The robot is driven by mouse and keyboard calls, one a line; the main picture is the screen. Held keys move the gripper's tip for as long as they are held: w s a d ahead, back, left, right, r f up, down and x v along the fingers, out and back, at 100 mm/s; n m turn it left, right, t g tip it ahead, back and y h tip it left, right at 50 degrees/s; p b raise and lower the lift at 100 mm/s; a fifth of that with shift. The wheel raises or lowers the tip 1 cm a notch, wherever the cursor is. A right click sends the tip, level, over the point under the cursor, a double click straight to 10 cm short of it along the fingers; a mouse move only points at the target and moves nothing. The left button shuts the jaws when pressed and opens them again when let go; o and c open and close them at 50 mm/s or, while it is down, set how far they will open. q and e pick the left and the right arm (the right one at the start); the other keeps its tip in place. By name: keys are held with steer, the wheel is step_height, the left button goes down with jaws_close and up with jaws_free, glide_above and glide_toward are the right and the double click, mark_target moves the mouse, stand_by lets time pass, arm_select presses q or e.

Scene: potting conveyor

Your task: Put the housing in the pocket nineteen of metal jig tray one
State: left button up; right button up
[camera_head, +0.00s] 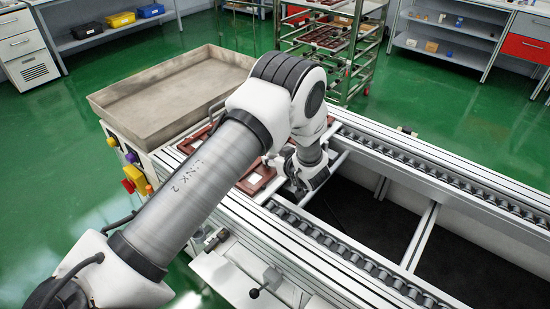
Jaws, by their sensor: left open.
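My left gripper (301,188) is at the end of the arm that reaches in from the left. It points down over the conveyor at the right edge of a reddish-brown jig tray (262,184). Its fingers are open, small and partly hidden by my wrist. A small pale piece (253,179) shows on the tray; I cannot tell whether it is a housing. My forearm hides much of the tray, and single pockets and their numbers cannot be made out. My right gripper is not in view.
A large empty metal bin (130,103) stands behind my arm. Roller rails (440,173) run to the right around a dark open gap (375,220). A wheeled rack (355,60) with brown trays stands at the back. Coloured buttons (134,175) are on the conveyor's left end.

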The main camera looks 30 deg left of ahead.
arm_select(q)
steer(key=shift+r, duration=0.3)
steer(key=v, duration=1.2)
